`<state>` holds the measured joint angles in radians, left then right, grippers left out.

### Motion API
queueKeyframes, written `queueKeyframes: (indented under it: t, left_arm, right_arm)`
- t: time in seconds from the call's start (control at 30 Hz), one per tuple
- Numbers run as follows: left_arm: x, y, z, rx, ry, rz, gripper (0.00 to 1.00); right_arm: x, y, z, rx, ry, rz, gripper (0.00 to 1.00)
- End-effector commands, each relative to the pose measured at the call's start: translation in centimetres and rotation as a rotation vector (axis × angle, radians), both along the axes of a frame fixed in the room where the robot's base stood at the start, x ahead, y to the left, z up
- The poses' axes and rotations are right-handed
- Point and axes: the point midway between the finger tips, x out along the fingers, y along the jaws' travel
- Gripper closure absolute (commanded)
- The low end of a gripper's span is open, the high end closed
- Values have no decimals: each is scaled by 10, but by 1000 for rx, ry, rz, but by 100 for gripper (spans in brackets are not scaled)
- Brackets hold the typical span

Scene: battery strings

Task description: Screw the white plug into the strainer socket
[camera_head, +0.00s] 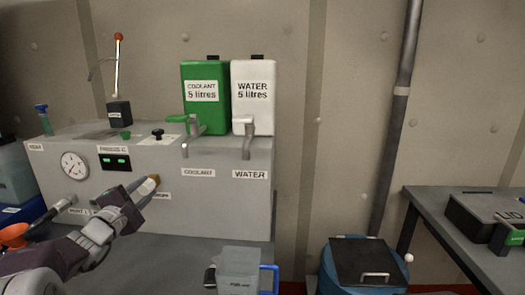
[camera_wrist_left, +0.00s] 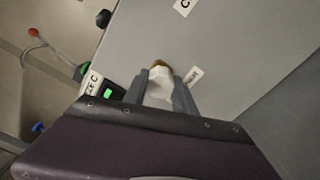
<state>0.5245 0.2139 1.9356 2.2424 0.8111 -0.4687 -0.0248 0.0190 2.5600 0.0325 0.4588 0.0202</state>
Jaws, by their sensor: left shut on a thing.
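My left gripper (camera_head: 148,187) is shut on the white plug, up close to the front panel of the grey machine. In the left wrist view the white plug (camera_wrist_left: 159,86) sits between the two grey fingers. A brass-brown round part (camera_wrist_left: 164,69) shows just beyond the plug's far end, and also at the fingertips in the head view (camera_head: 154,179). It may be the strainer socket; I cannot tell whether the plug is in it. A label (camera_head: 162,196) beside it is partly hidden by the gripper. My right gripper is not in view.
The grey machine (camera_head: 225,205) carries a gauge (camera_head: 75,166), a green display (camera_head: 115,161), and coolant (camera_head: 205,95) and water (camera_head: 253,95) tanks with taps. A grey jug (camera_head: 239,268) with a blue handle stands below. A lidded blue bin (camera_head: 362,262) and a table (camera_head: 430,205) are at right.

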Motion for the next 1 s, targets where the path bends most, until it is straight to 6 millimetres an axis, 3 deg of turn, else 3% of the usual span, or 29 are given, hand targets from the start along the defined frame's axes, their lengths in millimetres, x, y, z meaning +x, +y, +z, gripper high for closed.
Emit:
queueKeyframes:
  t: [1.0]
  left_arm:
    - [0, 0, -3, 345, -29, 1, 100]
  right_arm:
    - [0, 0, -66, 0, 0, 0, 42]
